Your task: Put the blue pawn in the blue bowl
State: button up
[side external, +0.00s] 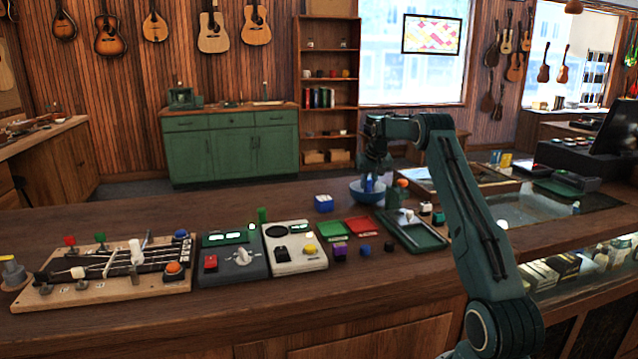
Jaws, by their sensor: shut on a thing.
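The blue bowl (359,195) stands on the wooden counter, right of the middle of the picture. My gripper (371,178) points down just over the bowl and is shut on the blue pawn (369,186). The pawn shows as a small blue shape below the fingers, at the bowl's opening. Its lower end is hidden or too small to make out, so I cannot tell whether it touches the bowl.
A blue box (324,203) stands left of the bowl. A white device (295,262) and a stringed board (110,285) stand further left. My arm crosses the right side.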

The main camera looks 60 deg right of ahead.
aim_at(369, 179)
jog(key=o, duration=1)
jog(key=shift+r, duration=0.2)
jog(key=shift+r, duration=3.35)
